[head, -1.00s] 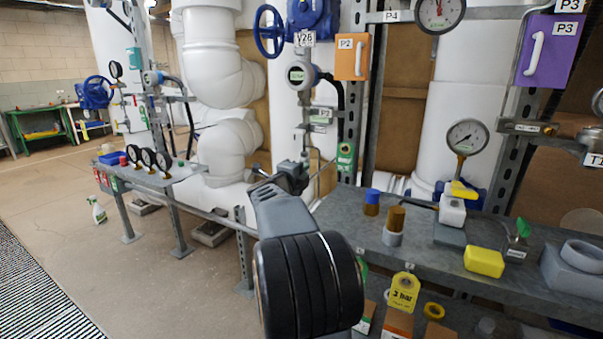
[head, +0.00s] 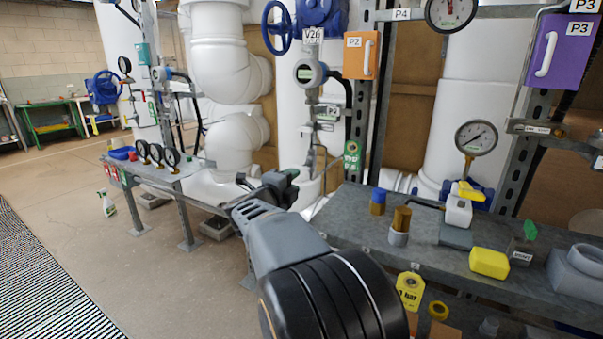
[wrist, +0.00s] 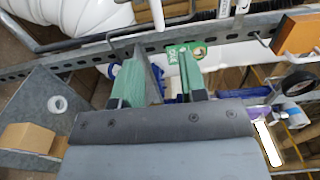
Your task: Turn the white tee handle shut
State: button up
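I cannot make out a white tee handle with certainty in either view. My arm hides part of the floor and bench edge.
The grey bench (head: 345,210) on the right bears a yellow block (head: 489,262), a white and yellow item (head: 458,208) and capped cylinders. A purple box (head: 560,48) and an orange box (head: 360,55) hang above.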

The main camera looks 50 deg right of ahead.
jog(key=shift+v, duration=2.25)
